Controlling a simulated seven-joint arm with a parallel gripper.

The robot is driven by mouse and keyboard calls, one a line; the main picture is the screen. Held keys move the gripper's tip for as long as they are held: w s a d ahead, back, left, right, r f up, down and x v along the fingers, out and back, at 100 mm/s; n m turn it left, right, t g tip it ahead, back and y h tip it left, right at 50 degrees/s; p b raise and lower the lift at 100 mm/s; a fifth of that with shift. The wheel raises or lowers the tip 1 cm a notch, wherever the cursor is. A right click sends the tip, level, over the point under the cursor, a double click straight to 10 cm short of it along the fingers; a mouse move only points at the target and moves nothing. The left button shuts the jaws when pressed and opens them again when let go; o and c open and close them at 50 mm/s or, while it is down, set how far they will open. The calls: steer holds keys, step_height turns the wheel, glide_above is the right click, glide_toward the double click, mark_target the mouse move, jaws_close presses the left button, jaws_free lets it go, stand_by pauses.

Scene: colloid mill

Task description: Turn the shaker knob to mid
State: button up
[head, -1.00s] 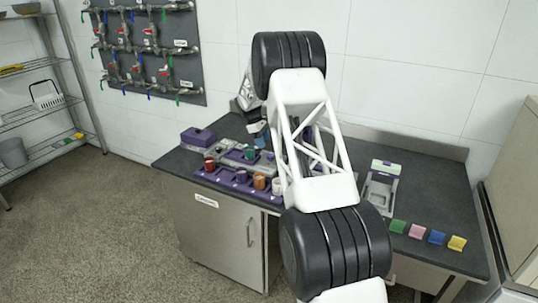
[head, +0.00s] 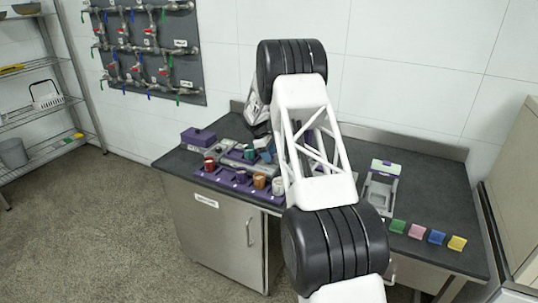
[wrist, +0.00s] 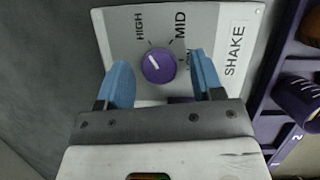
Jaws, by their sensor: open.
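The purple shaker knob (wrist: 158,65) sits on a light grey panel (wrist: 225,85) marked SHAKE in the wrist view. Its white line points up and left, nearer the HIGH label than the MID label. The third label, at the right, is partly covered by a finger. My gripper (wrist: 160,62) is open, with one blue finger on each side of the knob and a gap to it on both sides. In the head view my gripper (head: 265,150) is low at the bench, mostly behind my arm, and I cannot make out the knob there.
A purple rack (head: 212,177) with several coloured cups stands along the bench's front left. In the wrist view a purple rack (wrist: 262,100) with dark cups lies right of the panel. A grey device (head: 380,187) and several coloured blocks (head: 437,238) are at the right.

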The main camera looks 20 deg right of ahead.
steer(key=c, duration=0.9)
steer(key=shift+m, duration=0.4)
steer(key=m+y, duration=0.1)
steer(key=m, duration=0.1)
steer(key=m+g, duration=0.1)
steer(key=m, duration=0.2)
steer(key=shift+w+d+y, duration=0.1)
steer(key=shift+d+y, duration=0.05)
steer(key=shift+y, duration=0.25)
steer(key=m+y, duration=0.1)
steer(key=m, duration=0.2)
steer(key=m+y, duration=0.1)
steer(key=m, duration=0.2)
steer(key=shift+d+g, duration=0.15)
steer(key=shift+g, duration=0.25)
steer(key=o, duration=0.9)
